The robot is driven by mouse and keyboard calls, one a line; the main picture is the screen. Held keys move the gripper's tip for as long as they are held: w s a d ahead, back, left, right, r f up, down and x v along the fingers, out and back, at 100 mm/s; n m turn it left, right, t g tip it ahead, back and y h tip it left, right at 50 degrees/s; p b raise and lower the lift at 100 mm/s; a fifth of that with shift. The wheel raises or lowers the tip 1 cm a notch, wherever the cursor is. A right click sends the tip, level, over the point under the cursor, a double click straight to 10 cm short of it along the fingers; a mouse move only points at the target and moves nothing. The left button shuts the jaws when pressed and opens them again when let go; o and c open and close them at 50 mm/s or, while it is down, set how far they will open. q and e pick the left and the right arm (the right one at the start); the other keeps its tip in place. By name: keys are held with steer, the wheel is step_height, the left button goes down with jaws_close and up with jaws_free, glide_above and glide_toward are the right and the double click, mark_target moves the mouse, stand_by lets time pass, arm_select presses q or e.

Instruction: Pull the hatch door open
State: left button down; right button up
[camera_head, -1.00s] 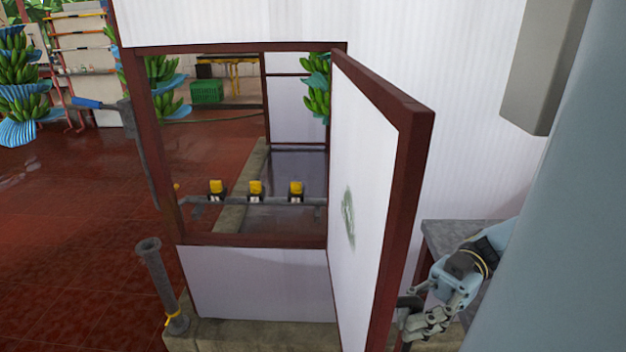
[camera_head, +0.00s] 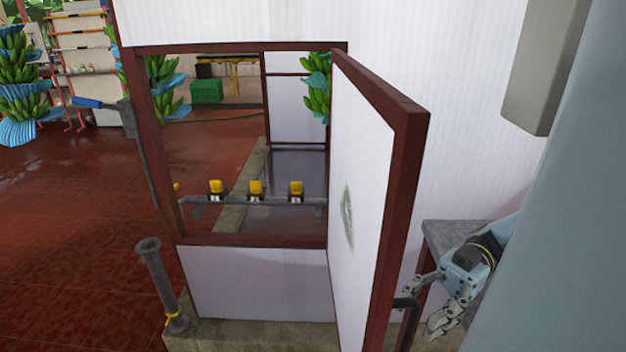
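The hatch door (camera_head: 362,190) is a white panel with a dark red frame. It stands swung wide open toward me, hinged at the right side of the hatch opening (camera_head: 255,243). A dark bar handle (camera_head: 408,303) shows at the door's lower outer edge, on its right side. My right gripper (camera_head: 424,310) is just right of the handle with its fingers spread apart. One finger reaches close to the handle; I cannot tell whether it touches. Nothing shows between the fingers. My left gripper is not in view.
A grey table (camera_head: 455,235) stands behind my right gripper. A grey post (camera_head: 162,285) stands left of the hatch on a concrete ledge. Yellow-topped fittings (camera_head: 255,190) sit on a pipe inside the opening. Banana bunches (camera_head: 18,75) hang at the left. The red floor at left is clear.

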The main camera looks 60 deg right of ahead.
steer(key=shift+v, duration=2.55)
